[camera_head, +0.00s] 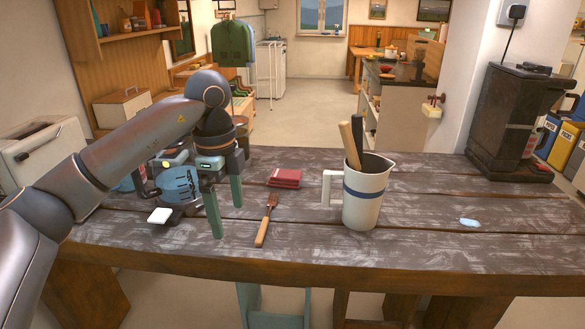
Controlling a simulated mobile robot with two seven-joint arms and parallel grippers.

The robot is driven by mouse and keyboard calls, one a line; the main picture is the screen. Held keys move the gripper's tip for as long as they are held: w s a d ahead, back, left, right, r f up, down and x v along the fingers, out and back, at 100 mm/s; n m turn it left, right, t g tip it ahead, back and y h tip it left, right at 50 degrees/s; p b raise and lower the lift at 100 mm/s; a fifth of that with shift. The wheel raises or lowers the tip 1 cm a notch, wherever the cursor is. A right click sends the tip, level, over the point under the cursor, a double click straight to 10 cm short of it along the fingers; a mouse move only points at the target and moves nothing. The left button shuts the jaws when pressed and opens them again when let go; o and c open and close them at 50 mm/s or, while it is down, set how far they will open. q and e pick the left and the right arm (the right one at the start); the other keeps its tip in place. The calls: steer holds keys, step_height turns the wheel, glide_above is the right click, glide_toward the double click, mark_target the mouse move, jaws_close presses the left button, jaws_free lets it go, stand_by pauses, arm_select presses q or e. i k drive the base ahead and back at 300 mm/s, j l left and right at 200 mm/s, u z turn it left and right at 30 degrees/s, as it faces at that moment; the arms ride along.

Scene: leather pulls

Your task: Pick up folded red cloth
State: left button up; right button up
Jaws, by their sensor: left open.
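The folded red cloth (285,177) lies flat on the wooden table, left of the white pitcher. My left gripper (226,220) reaches in from the left with its fingers pointing down over the table. It is open, with its two green fingers apart and nothing between them. It is to the left of the cloth and apart from it. My right gripper does not show.
A fork with a wooden handle (267,220) lies just in front of the cloth. A white pitcher (367,195) with a blue band holds utensils. A blue mug-like item (180,186) sits behind my gripper. A dark machine (512,122) stands at the right. The table's front right (430,245) is clear.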

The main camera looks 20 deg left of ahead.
mark_target(280, 178)
steer(key=i, duration=1.15)
